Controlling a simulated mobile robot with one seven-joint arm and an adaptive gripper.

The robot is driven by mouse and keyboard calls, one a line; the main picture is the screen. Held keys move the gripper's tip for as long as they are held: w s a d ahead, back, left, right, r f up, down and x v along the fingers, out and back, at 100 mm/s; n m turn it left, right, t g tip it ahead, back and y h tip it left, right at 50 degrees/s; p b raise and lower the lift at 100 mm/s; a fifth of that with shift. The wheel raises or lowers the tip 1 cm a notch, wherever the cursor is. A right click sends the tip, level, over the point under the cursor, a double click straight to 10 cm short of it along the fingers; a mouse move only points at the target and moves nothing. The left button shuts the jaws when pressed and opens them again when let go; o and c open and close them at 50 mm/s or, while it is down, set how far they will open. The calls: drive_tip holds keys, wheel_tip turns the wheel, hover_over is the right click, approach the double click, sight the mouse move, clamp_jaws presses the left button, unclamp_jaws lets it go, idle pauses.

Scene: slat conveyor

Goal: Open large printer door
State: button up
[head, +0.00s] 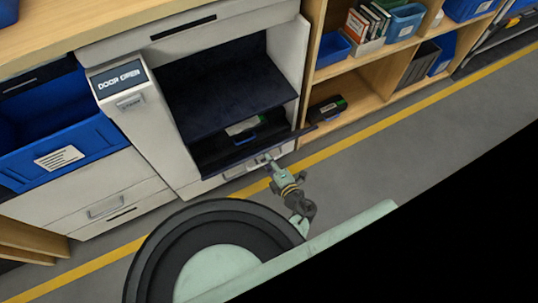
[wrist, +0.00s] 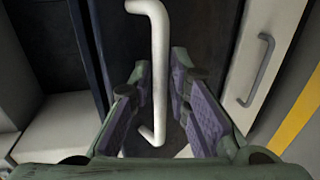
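The large white printer (head: 150,140) stands at the left centre in the head view, and its front display (head: 117,80) reads "DOOR OPEN". Its dark interior is exposed. The large door (head: 215,163) is a dark panel hanging open low at the front; how far it is open is hard to tell. My gripper (head: 268,160) is at the door's front edge. In the wrist view my gripper (wrist: 161,65) is open, with its fingers on both sides of a white bar handle (wrist: 158,40). I see gaps beside the bar, so it does not look clamped.
A black cartridge (head: 262,127) lies inside the printer opening, and another (head: 327,110) lies on the wooden shelf (head: 375,88) at right. A second, grey handle (wrist: 262,68) is right of my gripper. A blue bin (head: 60,150) is at left. Grey floor beyond the yellow line is clear.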

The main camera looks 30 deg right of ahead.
drive_tip(key=shift+w+r, duration=0.1)
drive_tip(key=shift+w+r, duration=0.2)
drive_tip(key=shift+r, duration=0.05)
drive_tip(key=w+r, duration=0.5)
drive_tip(key=w, duration=0.5)
drive_tip(key=v, duration=1)
drive_tip(key=shift+s+a+f, duration=0.25)
drive_tip(key=shift+s, duration=0.05)
drive_tip(key=w+a+r+t+y, duration=0.2)
drive_tip(key=w+a+r, duration=0.1)
drive_tip(key=r, duration=0.5)
drive_tip(key=w+a+r+n+t+y, duration=0.1)
drive_tip(key=w+a+r+t+y, duration=0.1)
drive_tip(key=w+r, duration=0.3)
drive_tip(key=w+a+r+n+t+y+b, duration=0.1)
drive_tip(key=w+a+r, duration=0.3)
drive_tip(key=r, duration=0.7)
drive_tip(key=shift+a+r+t+y, duration=0.3)
drive_tip(key=shift+r+t+y, duration=0.1)
drive_tip(key=shift+y, duration=0.1)
drive_tip(key=shift+f, duration=0.15)
